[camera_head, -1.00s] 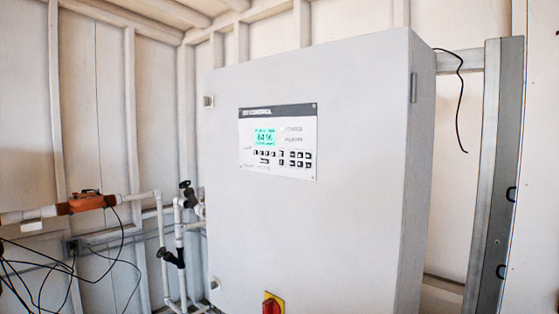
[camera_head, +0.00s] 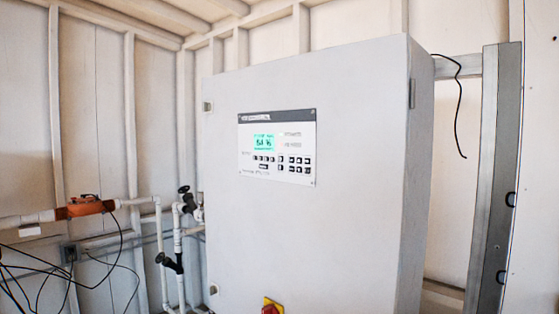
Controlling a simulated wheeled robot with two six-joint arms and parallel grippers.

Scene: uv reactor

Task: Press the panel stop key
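A control panel (camera_head: 300,130) is set in the front of a large grey cabinet (camera_head: 340,230). It has a lit green display (camera_head: 264,143) and rows of small dark keys (camera_head: 293,165) below it. The key labels are too small to read, so I cannot tell which key is the stop key. A red and yellow rotary switch (camera_head: 271,306) sits low on the cabinet door, cut by the bottom edge of the view. Neither of my grippers is in view.
White pipes with black valves (camera_head: 170,262) and an orange fitting (camera_head: 86,206) are left of the cabinet. Loose black cables (camera_head: 60,268) hang at the far left. A metal post (camera_head: 492,180) stands to the right. The space before the cabinet front looks clear.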

